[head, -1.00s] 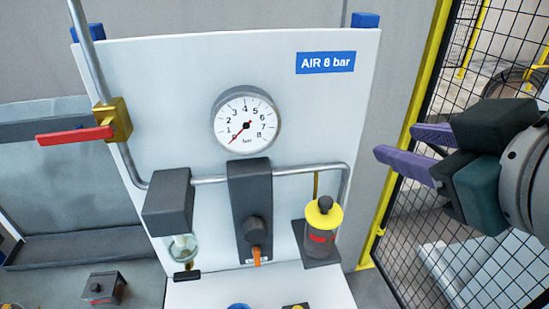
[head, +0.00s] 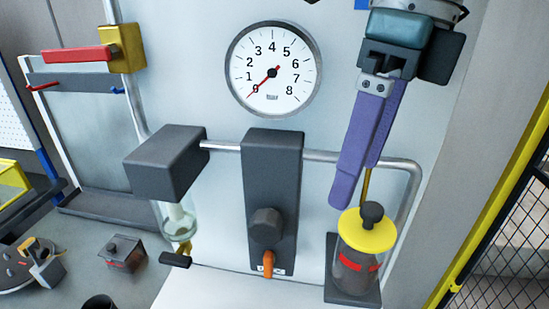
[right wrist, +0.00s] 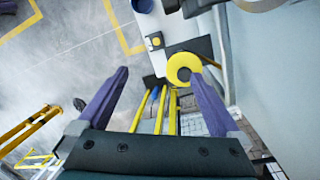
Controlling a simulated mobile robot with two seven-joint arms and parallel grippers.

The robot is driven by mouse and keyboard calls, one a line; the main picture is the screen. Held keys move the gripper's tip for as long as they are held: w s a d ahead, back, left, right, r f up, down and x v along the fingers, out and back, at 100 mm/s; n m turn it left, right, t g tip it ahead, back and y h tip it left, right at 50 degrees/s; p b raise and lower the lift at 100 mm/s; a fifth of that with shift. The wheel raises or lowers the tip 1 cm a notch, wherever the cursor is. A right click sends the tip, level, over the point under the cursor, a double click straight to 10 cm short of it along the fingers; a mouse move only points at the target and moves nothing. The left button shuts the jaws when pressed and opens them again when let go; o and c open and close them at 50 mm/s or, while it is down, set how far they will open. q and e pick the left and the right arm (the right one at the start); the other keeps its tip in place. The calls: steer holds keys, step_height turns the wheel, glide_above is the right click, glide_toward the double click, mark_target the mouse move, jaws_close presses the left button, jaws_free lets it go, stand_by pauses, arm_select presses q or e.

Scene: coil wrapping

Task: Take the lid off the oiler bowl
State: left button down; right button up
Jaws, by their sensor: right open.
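The oiler bowl (head: 354,272) is a clear cylinder with a red band, standing in a dark holder at the lower right of the head view. Its yellow lid (head: 352,236) with a black knob (head: 371,213) sits on top. My right gripper (head: 352,185) points down just above the lid, its purple fingers overlapping in the head view. In the right wrist view the jaws (right wrist: 158,76) are open and empty, and the yellow lid (right wrist: 175,70) shows near the right fingertip. It is unclear whether they touch. My left gripper is not in view.
A pressure gauge (head: 272,70) reads near zero. A dark regulator block (head: 270,200) with an orange tab stands left of the oiler. A pipe (head: 408,215) bends close behind the oiler. A red-handled valve (head: 80,54) and a filter (head: 178,220) are further left.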

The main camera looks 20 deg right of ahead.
mark_target(369, 206)
steer(key=d, duration=0.1)
steer(key=d+h, duration=0.1)
steer(key=d, duration=0.1)
steer(key=shift+w+d+f+h, duration=0.15)
steer(key=shift+w+d+h, duration=0.2)
steer(key=shift+d+h, duration=0.05)
step_height(369, 206, down, 3)
steer(key=shift+f+p, duration=0.2)
steer(key=shift+p, duration=0.95)
steer(key=f+p, duration=0.2)
steer(key=f, duration=0.1)
steer(key=f+p, duration=0.1)
steer(key=shift+w+a+f, duration=0.15)
steer(key=shift+w+f, duration=0.1)
steer(key=shift+f, duration=0.75)
steer(key=c, duration=1.1)
steer(key=shift+r, duration=0.15)
